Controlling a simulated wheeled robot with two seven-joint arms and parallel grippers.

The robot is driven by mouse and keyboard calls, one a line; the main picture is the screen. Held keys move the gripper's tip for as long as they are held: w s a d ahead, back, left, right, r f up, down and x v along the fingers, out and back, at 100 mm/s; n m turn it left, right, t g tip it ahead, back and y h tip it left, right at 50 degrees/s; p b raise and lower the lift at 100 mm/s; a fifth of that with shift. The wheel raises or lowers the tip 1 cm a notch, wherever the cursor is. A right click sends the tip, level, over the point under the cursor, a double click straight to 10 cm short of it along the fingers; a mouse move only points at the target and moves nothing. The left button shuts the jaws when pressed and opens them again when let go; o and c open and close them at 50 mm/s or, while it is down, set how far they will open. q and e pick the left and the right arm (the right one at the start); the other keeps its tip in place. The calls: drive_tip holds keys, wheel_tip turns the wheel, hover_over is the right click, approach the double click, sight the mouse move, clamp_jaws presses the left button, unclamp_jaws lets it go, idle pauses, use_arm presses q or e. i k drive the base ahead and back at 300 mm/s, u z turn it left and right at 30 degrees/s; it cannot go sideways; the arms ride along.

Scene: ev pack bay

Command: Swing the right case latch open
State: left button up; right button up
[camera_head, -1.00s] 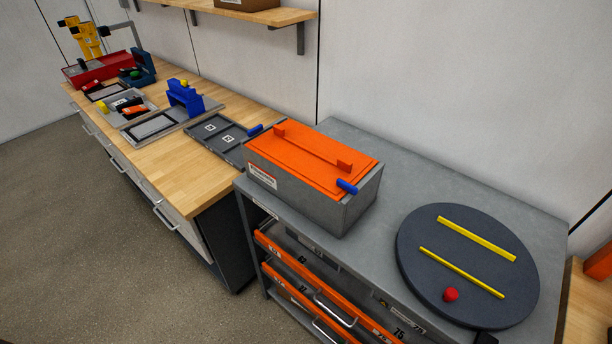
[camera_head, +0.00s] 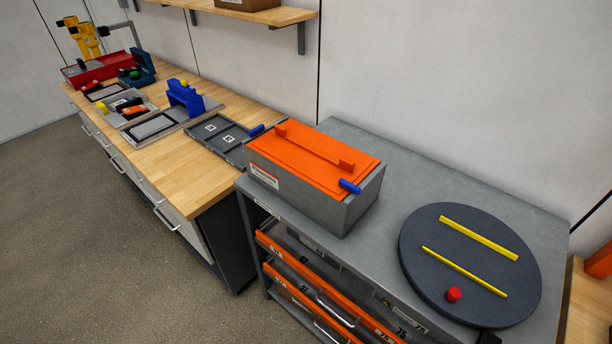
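The case (camera_head: 320,209) is a grey box with an orange lid (camera_head: 308,158). It stands on the grey metal cart top. The right latch (camera_head: 349,187) is a blue handle at the lid's right end, near the front corner. Another blue handle, the left latch (camera_head: 257,130), shows at the case's left end, partly hidden behind the case. The lid lies flat on the box and carries upright orange tabs. Neither of my grippers shows clearly in the head view.
A dark round turntable (camera_head: 420,250) with two yellow bars and a red knob (camera_head: 454,294) sits right of the case. Drawers with orange fronts are below. A wooden bench (camera_head: 189,180) at left holds trays and a blue fixture (camera_head: 185,97). Clear cart top (camera_head: 395,190) lies between case and turntable.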

sight(343, 182)
drive_tip(key=z, duration=0.9)
drive_tip(key=i, duration=0.4)
drive_tip(key=u, duration=1.05)
